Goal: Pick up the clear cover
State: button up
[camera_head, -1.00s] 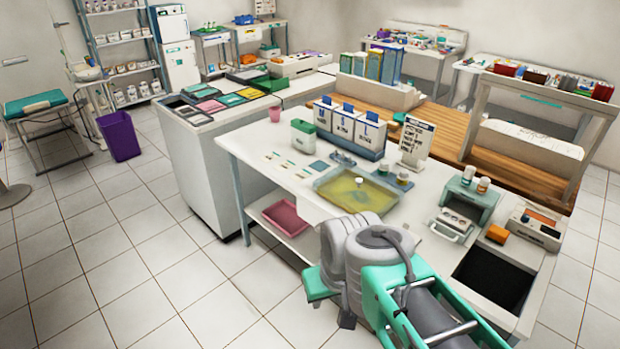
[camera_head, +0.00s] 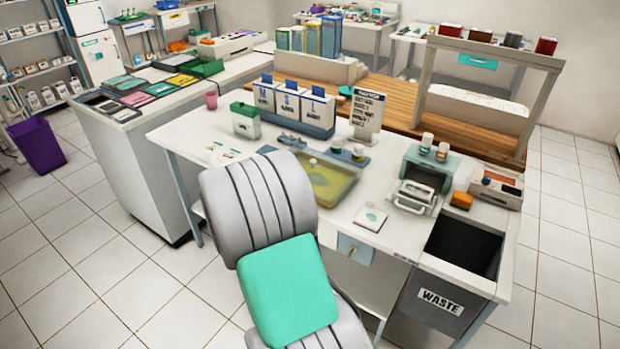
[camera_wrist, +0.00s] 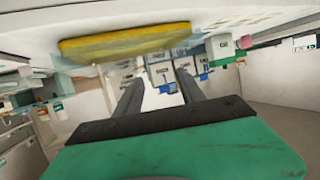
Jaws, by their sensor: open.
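The clear cover (camera_head: 334,172) appears as a see-through top with a small pale knob over a shallow tray with yellow contents (camera_head: 330,190), on the white bench. My arm hides part of its left side. In the wrist view, objects appear upside down, and the yellow contents (camera_wrist: 130,42) show near the top, with a pale see-through edge around them. My gripper (camera_wrist: 160,85) shows two dark fingers spread apart with nothing between them. It is apart from the cover. In the head view my arm hides the gripper.
Labelled bins (camera_head: 300,105) and a sign stand (camera_head: 367,115) stand behind the tray. A green-lidded box (camera_head: 245,120) is to the left. A grey-green device (camera_head: 420,178), an orange block (camera_head: 462,200) and a waste opening (camera_head: 465,245) are to the right. A white square pad (camera_head: 371,218) lies in front.

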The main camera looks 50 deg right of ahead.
aim_at(312, 163)
jog(key=s+d+f+h, duration=0.1)
jog(key=d, duration=0.1)
jog(key=s+d+f+t+h, duration=0.1)
jog(key=d, duration=0.2)
jog(key=s+d+f+h+b, duration=0.1)
jog(key=d, duration=0.1)
jog(key=shift+s+d+f+t, duration=0.2)
jog(key=shift+d+t, duration=0.05)
jog(key=shift+t, duration=0.05)
jog(key=p+x, duration=0.1)
jog(key=x, duration=0.1)
jog(key=p+x, duration=0.1)
jog(key=x, duration=0.2)
jog(key=p+x, duration=0.1)
jog(key=x, duration=0.1)
jog(key=shift+w+d+r, duration=0.2)
jog(key=shift+d+r, duration=0.15)
jog(key=shift+r, duration=0.05)
grip_shut()
